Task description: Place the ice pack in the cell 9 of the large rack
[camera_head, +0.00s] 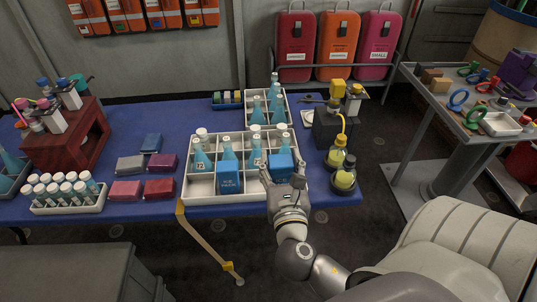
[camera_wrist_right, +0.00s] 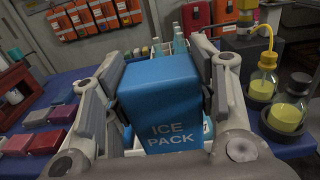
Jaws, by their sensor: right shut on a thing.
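My right gripper (camera_head: 287,180) is shut on a blue ice pack (camera_head: 281,163) and holds it upright over the right front part of the large white rack (camera_head: 205,200). In the right wrist view the ice pack (camera_wrist_right: 165,100) stands between the fingers, its "ICE PACK" lettering facing the camera. The pack and gripper hide the cell beneath, so I cannot tell whether the pack is inside it. A second blue ice pack (camera_head: 228,176) sits in a front-row cell to the left. The front-left cell looks empty. My left gripper is not in view.
Blue flasks (camera_head: 201,157) stand in the large rack's back row. A smaller white rack (camera_head: 249,98) with bottles is behind it. Yellow-liquid bottles (camera_head: 344,175) stand close to the right. Small coloured boxes (camera_head: 159,188) and a vial tray (camera_head: 60,205) are left.

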